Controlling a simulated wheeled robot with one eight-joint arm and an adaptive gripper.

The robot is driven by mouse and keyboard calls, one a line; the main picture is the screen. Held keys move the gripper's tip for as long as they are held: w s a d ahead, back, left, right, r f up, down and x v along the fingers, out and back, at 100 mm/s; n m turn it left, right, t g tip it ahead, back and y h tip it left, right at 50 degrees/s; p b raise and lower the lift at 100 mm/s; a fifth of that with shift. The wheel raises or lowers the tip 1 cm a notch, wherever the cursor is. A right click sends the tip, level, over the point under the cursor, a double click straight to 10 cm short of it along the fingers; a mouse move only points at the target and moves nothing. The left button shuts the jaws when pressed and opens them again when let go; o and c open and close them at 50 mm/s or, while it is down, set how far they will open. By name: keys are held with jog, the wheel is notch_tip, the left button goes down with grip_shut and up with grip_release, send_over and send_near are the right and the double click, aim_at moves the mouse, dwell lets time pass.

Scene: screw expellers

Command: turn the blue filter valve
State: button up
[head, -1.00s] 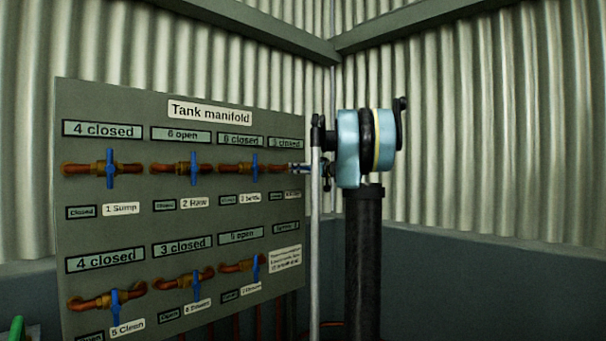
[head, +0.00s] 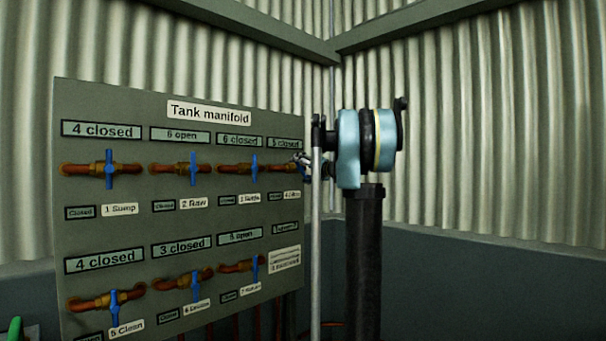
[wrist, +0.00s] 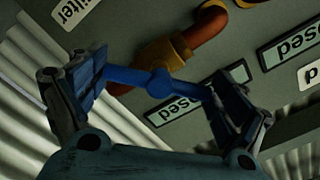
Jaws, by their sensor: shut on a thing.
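The blue filter valve handle (wrist: 158,82) shows in the wrist view on its copper-coloured pipe and brass body (wrist: 165,53). My gripper (wrist: 160,92) is shut on it, with one dark finger at each end of the handle. In the head view my gripper (head: 303,160) is at the right end of the upper valve row and hides this handle. A "Filter" label (wrist: 75,10) lies upside down at the wrist view's upper left. The plate above this valve (head: 284,143) reads "5 closed".
The grey Tank manifold panel (head: 210,112) carries several other blue-handled valves in two rows; the nearest on the left is the Settle valve (head: 254,167). Corrugated walls (head: 480,130) stand behind. The room right of my arm looks clear.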

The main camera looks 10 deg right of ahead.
jog(key=shift+m, duration=1.2)
jog(key=o, duration=0.7)
jog(key=shift+c, duration=0.2)
jog(key=shift+o, duration=0.5)
jog(key=shift+w+f, duration=0.1)
jog(key=v, duration=1.2)
